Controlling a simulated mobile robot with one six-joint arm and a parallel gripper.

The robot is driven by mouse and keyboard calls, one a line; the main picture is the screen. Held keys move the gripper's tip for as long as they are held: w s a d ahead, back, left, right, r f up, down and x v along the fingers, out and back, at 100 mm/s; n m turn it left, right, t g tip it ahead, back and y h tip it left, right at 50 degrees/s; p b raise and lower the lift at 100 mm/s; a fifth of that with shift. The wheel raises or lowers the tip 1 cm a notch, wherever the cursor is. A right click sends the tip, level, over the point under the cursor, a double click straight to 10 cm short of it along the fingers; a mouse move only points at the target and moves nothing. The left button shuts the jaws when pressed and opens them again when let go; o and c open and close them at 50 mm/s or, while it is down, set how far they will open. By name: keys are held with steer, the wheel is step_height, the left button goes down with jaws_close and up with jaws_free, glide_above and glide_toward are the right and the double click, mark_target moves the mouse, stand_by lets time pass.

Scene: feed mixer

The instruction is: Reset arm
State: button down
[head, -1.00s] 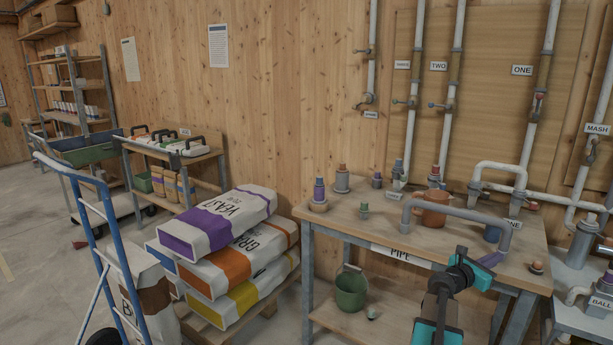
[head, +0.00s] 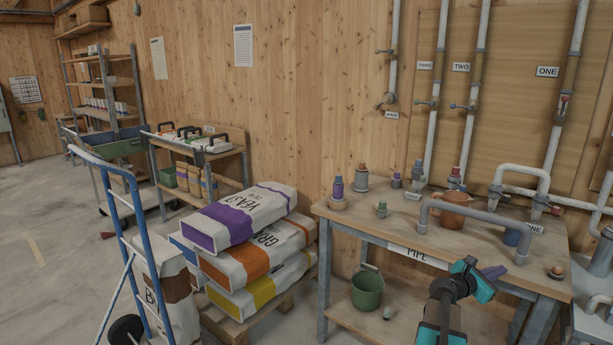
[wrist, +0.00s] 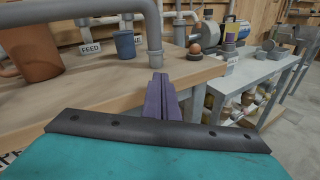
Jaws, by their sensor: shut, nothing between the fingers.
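My gripper (head: 492,272) is at the front edge of the wooden pipe table (head: 383,229), low at the right side of the head view. In the wrist view its purple fingers (wrist: 162,98) are pressed together with nothing between them. They point toward the grey bent pipe (wrist: 154,30), which stands on the table just beyond them. In the head view the same grey pipe (head: 466,207) arches over the tabletop, close behind my gripper. I cannot tell whether the fingers touch the pipe.
An orange-brown pot (head: 452,218) and several small capped bottles stand on the table. A green bucket (head: 367,289) sits on its lower shelf. Stacked feed sacks (head: 240,217) and a blue hand truck (head: 135,235) are left. Open floor (head: 40,215) lies at far left.

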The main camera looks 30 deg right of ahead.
steer(key=w+a+f+m+t+y, duration=0.1)
steer(key=w+a+f+m+y, duration=0.2)
steer(key=w+a+f, duration=0.55)
steer(key=w+a+f+m+t+y, duration=0.1)
steer(key=w+a+f+m+y, duration=0.3)
steer(key=a, duration=0.8)
steer(key=w+a+f+m+t+y, duration=0.1)
steer(key=w+a+f+m, duration=0.1)
steer(key=w+a+f, duration=0.75)
steer(key=s+a+f+m+y, duration=0.1)
steer(key=a+f+m+y, duration=0.15)
steer(key=a, duration=1.25)
steer(key=s+a+f+m+g+y, duration=0.1)
steer(key=a+f+y, duration=0.25)
steer(key=a, duration=1.05)
steer(key=s+a+f+m+y, duration=0.1)
steer(key=a+f+m+y, duration=0.2)
steer(key=a, duration=1.2)
steer(key=s+f+g, duration=0.3)
steer(key=s+f, duration=0.6)
steer(key=s, duration=0.4)
steer(key=s+f+g, duration=0.3)
steer(key=s+f, duration=0.6)
steer(key=s, duration=0.4)
steer(key=shift+f+n+p, duration=0.3)
steer(key=shift+f+n, duration=0.1)
steer(key=shift+n, duration=0.05)
